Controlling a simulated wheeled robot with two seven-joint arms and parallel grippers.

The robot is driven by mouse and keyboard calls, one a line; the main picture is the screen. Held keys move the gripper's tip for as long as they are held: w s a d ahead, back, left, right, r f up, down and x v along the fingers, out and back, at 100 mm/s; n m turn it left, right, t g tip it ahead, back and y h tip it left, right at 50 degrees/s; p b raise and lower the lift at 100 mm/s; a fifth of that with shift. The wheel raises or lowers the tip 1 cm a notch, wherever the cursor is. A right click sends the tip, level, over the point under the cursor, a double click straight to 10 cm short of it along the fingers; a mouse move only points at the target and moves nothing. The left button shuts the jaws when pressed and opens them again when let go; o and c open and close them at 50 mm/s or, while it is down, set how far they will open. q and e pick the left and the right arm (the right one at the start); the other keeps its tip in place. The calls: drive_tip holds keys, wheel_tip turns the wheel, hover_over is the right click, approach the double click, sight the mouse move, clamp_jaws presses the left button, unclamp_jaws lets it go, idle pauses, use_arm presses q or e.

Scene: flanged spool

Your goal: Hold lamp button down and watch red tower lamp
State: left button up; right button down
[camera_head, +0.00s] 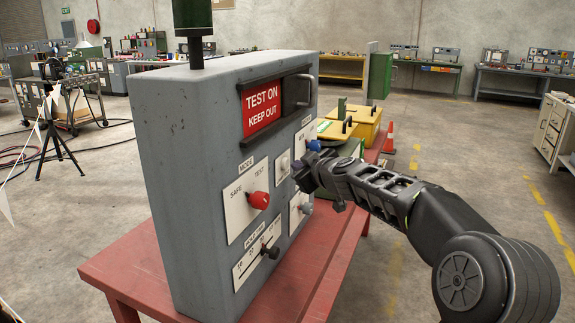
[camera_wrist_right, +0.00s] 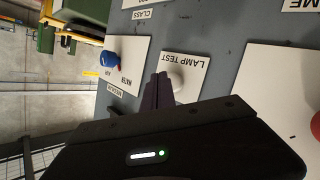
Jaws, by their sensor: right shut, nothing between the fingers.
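A grey test panel (camera_head: 165,180) stands on a red table (camera_head: 120,270). The lamp button is the pale round knob (camera_wrist_right: 177,82) on the white LAMP TEST plate (camera_wrist_right: 190,62) in the right wrist view; it also shows on the panel face in the head view (camera_head: 284,163). My right gripper (camera_head: 298,172) is shut and empty, its fingertips right beside the button; I cannot tell whether they press it. The tower lamp's dark green section (camera_head: 192,14) rises from the panel top and is cut off by the frame; no red lamp section shows. My left gripper is out of view.
The panel face also carries a red MODE knob (camera_head: 259,200), a black slider knob (camera_head: 272,252), a blue knob (camera_wrist_right: 110,61) and a red TEST ON KEEP OUT sign (camera_head: 262,108). Yellow boxes (camera_head: 366,124) stand behind my gripper. Open floor lies to the right.

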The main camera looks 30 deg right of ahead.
drive_tip(key=shift+w+a, duration=0.4)
drive_tip(key=shift+w, duration=0.15)
idle(2.8)
drive_tip(key=shift+s+d, duration=0.1)
idle(0.3)
drive_tip(key=shift+s+d+b, duration=0.45)
drive_tip(key=shift+s+b, duration=0.05)
drive_tip(key=shift+s, duration=0.2)
drive_tip(key=s+d+b, duration=0.1)
drive_tip(key=s, duration=0.1)
drive_tip(key=s+d+b, duration=0.2)
drive_tip(key=shift+b, duration=0.3)
drive_tip(key=shift+f, duration=0.1)
idle(0.5)
